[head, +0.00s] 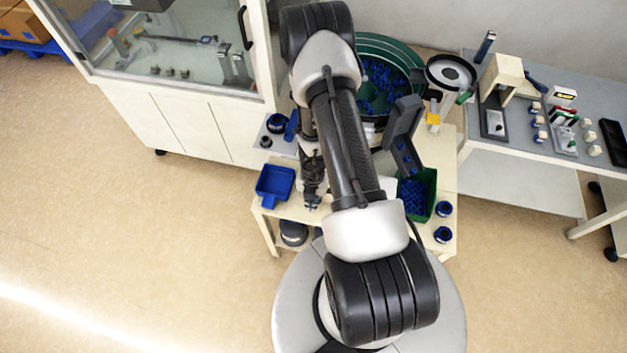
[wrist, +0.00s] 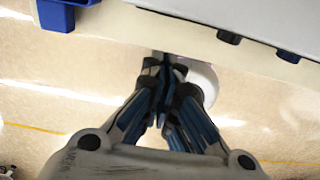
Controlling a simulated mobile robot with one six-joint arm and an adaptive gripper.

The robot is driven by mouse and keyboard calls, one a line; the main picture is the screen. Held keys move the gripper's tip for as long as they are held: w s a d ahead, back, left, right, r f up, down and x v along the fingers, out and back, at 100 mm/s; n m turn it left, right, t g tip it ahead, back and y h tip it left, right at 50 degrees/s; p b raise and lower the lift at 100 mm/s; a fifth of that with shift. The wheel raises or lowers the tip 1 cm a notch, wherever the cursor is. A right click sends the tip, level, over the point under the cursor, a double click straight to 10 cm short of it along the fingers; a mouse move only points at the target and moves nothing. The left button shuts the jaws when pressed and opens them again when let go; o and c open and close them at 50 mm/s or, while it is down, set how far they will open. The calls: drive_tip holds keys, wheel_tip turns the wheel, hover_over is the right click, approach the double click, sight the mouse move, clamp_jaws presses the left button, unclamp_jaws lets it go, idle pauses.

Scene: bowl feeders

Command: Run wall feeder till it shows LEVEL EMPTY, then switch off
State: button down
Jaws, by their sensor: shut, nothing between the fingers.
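A green bowl feeder (head: 385,48) stands near the wall in the head view, with many blue parts inside. My arm hides part of it. A green bin (head: 431,184) with blue parts sits below that box. My gripper (head: 312,204) is over the front of the cream table, right of a blue scoop-like tray (head: 275,184). In the wrist view my gripper (wrist: 167,72) is shut and empty, with its fingertips near the table edge.
A glass-fronted cabinet (head: 205,125) stands left. A grey bench (head: 515,135) with small fixtures stands right. Blue rings (head: 443,208) lie at the table's right corner. Floor at left is clear.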

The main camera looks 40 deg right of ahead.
wheel_tip(320, 180, up, 6)
drive_tip(key=w+d+p, duration=0.1)
drive_tip(key=p, duration=1.2)
drive_tip(key=shift+w+d, duration=0.15)
drive_tip(key=shift+d, duration=0.2)
drive_tip(key=shift+f+p, duration=0.1)
drive_tip(key=shift+p, duration=0.4)
